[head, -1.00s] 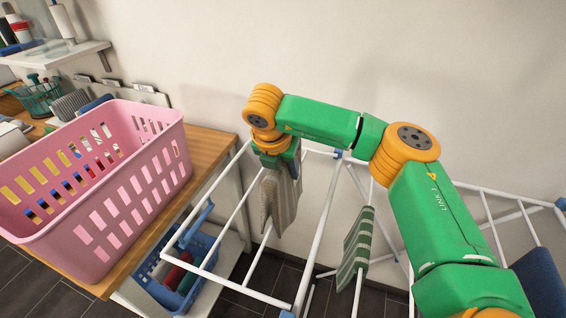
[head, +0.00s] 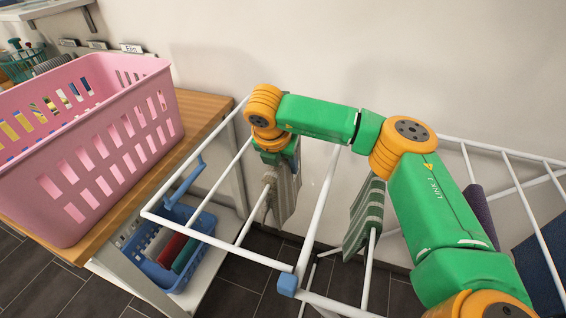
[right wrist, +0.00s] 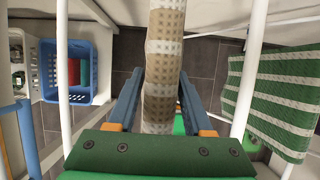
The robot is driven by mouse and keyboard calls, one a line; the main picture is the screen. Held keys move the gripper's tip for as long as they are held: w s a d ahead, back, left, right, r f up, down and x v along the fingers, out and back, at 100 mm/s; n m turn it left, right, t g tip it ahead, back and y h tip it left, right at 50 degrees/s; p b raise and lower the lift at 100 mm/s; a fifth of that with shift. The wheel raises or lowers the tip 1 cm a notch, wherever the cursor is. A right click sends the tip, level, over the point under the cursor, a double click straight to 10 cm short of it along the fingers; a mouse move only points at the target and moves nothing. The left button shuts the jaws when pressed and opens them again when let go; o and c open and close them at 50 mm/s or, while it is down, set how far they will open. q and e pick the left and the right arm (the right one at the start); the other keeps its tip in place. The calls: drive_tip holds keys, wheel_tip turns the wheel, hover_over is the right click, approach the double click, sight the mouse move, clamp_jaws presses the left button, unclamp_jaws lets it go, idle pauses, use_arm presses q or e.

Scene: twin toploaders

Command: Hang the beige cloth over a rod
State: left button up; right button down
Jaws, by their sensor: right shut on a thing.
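The beige cloth (head: 285,198) hangs below my right gripper (head: 279,158) in the head view, above the near left part of the white drying rack (head: 317,215). In the right wrist view the cloth (right wrist: 164,50), beige with pale bands, runs between the two blue fingers of my right gripper (right wrist: 160,98), which is shut on it. In that view it lies between two white rods (right wrist: 66,75), one on each side. In the head view its lower part is close to a rod; I cannot tell whether they touch. My left gripper is out of view.
A green striped cloth (head: 364,222) hangs on the rack to the right, with a purple cloth (head: 480,212) and a dark blue one (head: 545,262) beyond. A pink basket (head: 95,150) stands on the wooden table at left. A blue basket (head: 172,262) sits below. The wall is behind.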

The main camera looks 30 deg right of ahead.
drive_tip(key=shift+f, duration=0.3)
drive_tip(key=shift+c, duration=1.1)
unclamp_jaws()
